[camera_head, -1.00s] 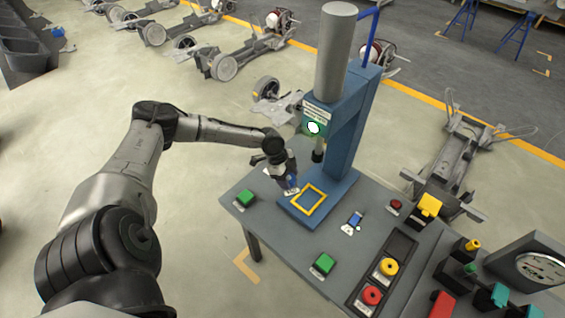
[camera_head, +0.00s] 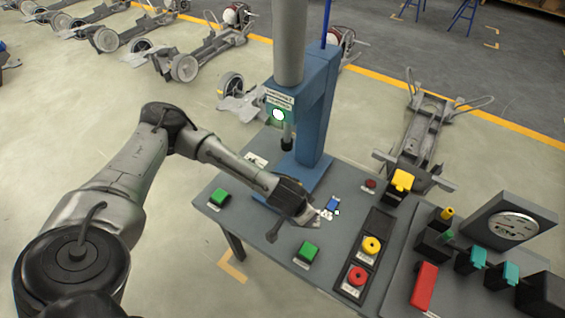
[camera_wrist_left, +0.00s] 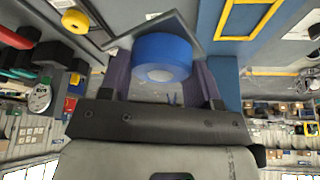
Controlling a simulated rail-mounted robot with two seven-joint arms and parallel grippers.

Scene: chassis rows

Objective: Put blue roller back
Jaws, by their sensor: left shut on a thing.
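A blue roller (camera_wrist_left: 162,57) shows in the left wrist view, between the two fingers of my left gripper (camera_wrist_left: 163,80), which is shut on it. In the head view my left gripper (camera_head: 306,217) is over the grey table, in front of the blue press. My right gripper is not in view.
The blue press (camera_head: 312,115) stands behind my gripper. Its yellow square frame (camera_wrist_left: 225,20) shows in the wrist view. Green buttons (camera_head: 219,197), a panel with yellow and red knobs (camera_head: 371,246), and a gauge (camera_head: 512,227) crowd the table (camera_head: 275,245). Chassis stand on the floor behind.

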